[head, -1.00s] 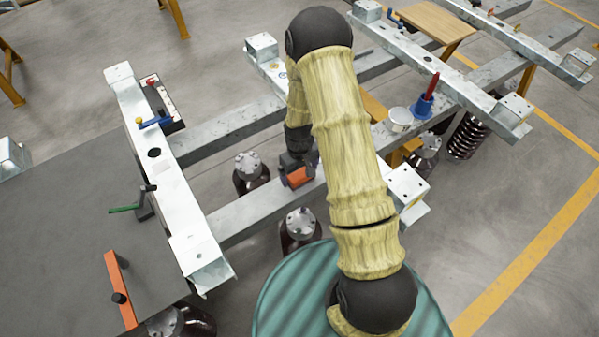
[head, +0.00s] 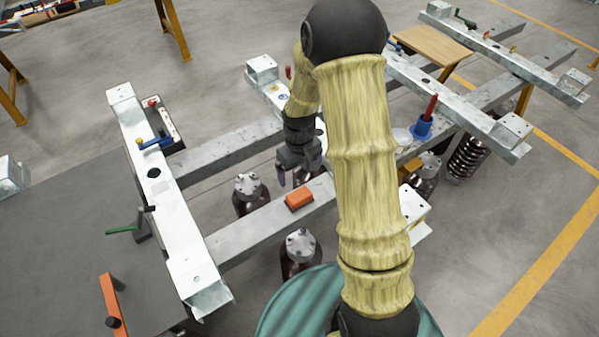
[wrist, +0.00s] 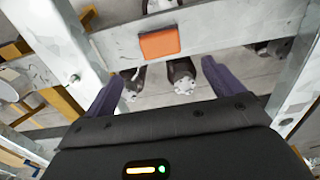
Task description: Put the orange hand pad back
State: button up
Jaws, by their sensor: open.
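The orange hand pad (head: 299,199) lies flat on the front grey steel beam (head: 262,224), left of my arm. It also shows in the wrist view (wrist: 160,43), ahead of the jaws and apart from them. My gripper (head: 298,178) hangs just behind and above the pad in the head view. In the wrist view its two purple-grey fingers (wrist: 163,82) are spread wide with nothing between them.
A white crossbeam (head: 165,200) with a blue-handled part (head: 155,143) stands at left. Dark insulators with metal caps (head: 248,187) stand around the front beam. A blue holder with a red tool (head: 424,120) and a white round container (head: 400,137) are at right.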

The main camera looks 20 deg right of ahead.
jog(key=shift+r, duration=0.1)
dwell(0.3)
jog(key=s+r+m+t, duration=0.2)
jog(key=s+r+m, duration=0.1)
jog(key=s+r, duration=0.9)
jog(key=shift+s+r+m+t, duration=0.3)
jog(key=shift+s+r, duration=0.05)
jog(key=shift+s, duration=0.8)
jog(key=shift+d, duration=0.1)
